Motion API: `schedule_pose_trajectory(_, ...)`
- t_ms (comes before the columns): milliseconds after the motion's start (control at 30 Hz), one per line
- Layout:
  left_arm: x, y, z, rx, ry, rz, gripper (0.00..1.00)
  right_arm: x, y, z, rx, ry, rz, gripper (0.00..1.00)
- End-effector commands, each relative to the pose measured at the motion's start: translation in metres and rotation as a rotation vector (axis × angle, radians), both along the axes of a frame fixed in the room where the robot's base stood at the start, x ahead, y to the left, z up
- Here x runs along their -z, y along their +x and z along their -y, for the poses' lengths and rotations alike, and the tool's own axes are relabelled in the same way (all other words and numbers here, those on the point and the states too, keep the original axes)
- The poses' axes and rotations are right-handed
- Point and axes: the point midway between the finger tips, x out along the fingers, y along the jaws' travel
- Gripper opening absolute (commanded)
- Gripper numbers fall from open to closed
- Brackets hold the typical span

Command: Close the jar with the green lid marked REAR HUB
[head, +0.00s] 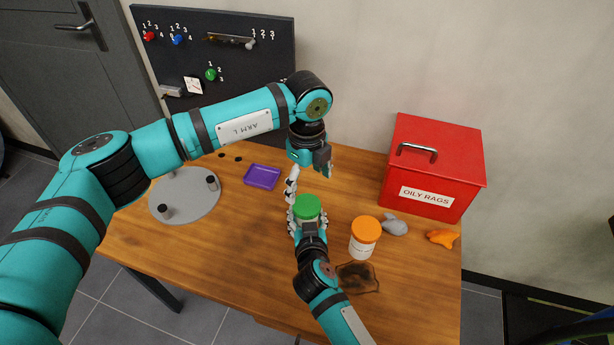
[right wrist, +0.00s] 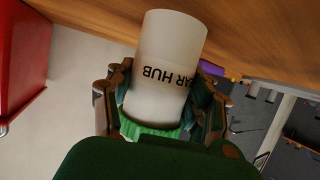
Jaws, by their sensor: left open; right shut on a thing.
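The jar (right wrist: 168,60) is white, and its label, partly hidden by a finger, reads "AR HUB" in the right wrist view. A ribbed green lid (head: 307,206) is at the jar's top; its edge also shows in the right wrist view (right wrist: 158,131). I cannot tell how tightly it sits. My right gripper (head: 308,226) is shut on the jar, with fingers on both sides of it just below the lid. Whether the jar's base touches the table is unclear. My left gripper (head: 309,178) is open and empty, above and behind the lid.
On the wooden table (head: 240,228), a white jar with an orange lid (head: 364,236) stands close to the right. A grey object (head: 394,224), an orange object (head: 442,238) and a red OILY RAGS box (head: 437,160) lie farther right. A purple tray (head: 262,177) and grey disc (head: 184,205) are left.

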Motion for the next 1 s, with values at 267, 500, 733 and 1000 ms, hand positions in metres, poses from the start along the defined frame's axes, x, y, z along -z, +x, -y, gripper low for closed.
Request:
schedule_pose_trajectory(267,0.044,-0.001,0.000,0.000,0.000,-0.004,0.83,0.000,0.000,0.000,0.000,0.000,0.000,0.00)
schedule_pose_trajectory(500,0.068,-0.001,0.000,0.002,0.000,-0.001,0.83,0.000,0.000,0.000,0.000,0.000,0.000,0.00)
schedule_pose_trajectory(733,0.071,0.000,0.000,0.002,0.000,0.000,0.83,0.000,0.000,0.000,0.000,0.000,0.000,0.00)
schedule_pose_trajectory(1000,0.071,0.000,0.000,0.002,0.000,0.000,0.64,0.000,0.000,0.000,0.000,0.000,0.000,0.00)
